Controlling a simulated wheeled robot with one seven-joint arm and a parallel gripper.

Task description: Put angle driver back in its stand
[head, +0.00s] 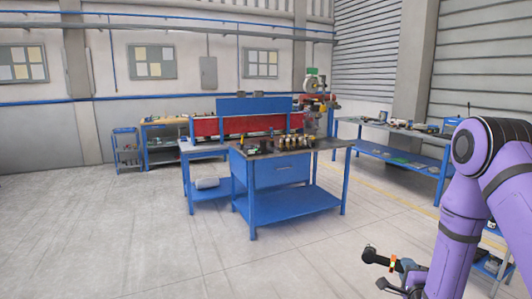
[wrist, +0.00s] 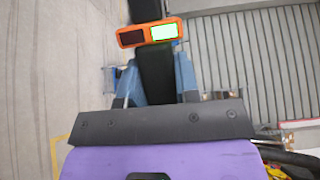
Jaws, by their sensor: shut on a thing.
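The angle driver (head: 379,259) is a dark tool with an orange band, held out at the lower right of the head view, over open floor. In the wrist view the angle driver (wrist: 156,65) shows as a black body with an orange collar and a lit green panel. My gripper (head: 402,267) is shut on it; in the wrist view its two blue-grey fingers (wrist: 157,82) flank the black body. I cannot make out the stand for certain among the small items on the distant bench.
A blue workbench (head: 290,207) with several small upright items stands mid-picture, well away from my gripper. A red-and-blue bench (head: 206,127) is behind it. Another blue table (head: 395,158) with tools runs along the right wall. The grey floor at the left and front is clear.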

